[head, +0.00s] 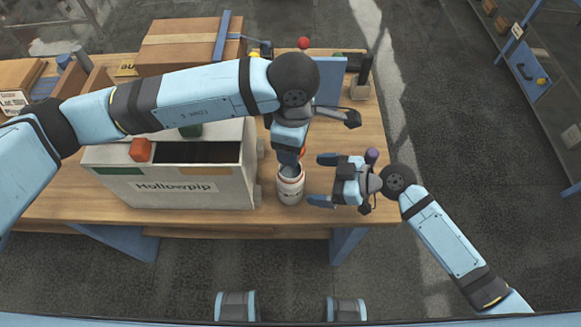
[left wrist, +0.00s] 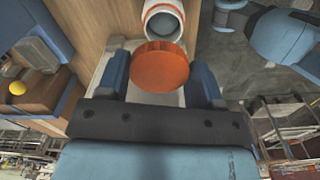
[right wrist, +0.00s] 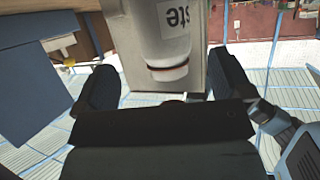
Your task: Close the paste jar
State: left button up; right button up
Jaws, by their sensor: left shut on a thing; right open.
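The white paste jar (head: 290,190) stands upright near the table's front edge, its mouth open. It also shows in the left wrist view (left wrist: 164,22) and, with part of its label, in the right wrist view (right wrist: 170,35). My left gripper (head: 289,158) is shut on the round orange lid (left wrist: 160,68), just above and behind the jar; the lid is apart from the jar. In the head view the gripper hides most of the lid. My right gripper (head: 322,180) is open, its fingers pointing at the jar from the right, with a gap between them and the jar.
The grey Hollowpip box (head: 215,188) stands close to the left of the jar, with a red-orange block (head: 141,150) on it. A purple item (head: 372,156) is behind my right gripper. Bare table (head: 372,215) lies right of the jar.

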pick_arm(q)
jog(key=shift+s+r, duration=0.15)
jog(key=shift+s, duration=0.25)
jog(key=shift+w, duration=0.15)
pick_arm(e)
jog(key=shift+s+x, duration=0.2)
jog(key=shift+x, duration=3.5)
jog(key=shift+a+r, duration=0.1)
jog(key=c, duration=1.4)
pick_arm(q)
send_over(293, 176)
jog(key=shift+f, duration=2.55)
pick_arm(e)
jog(key=shift+o, duration=0.2)
pick_arm(q)
jog(key=shift+f, duration=0.9)
jog(key=shift+f, duration=0.55)
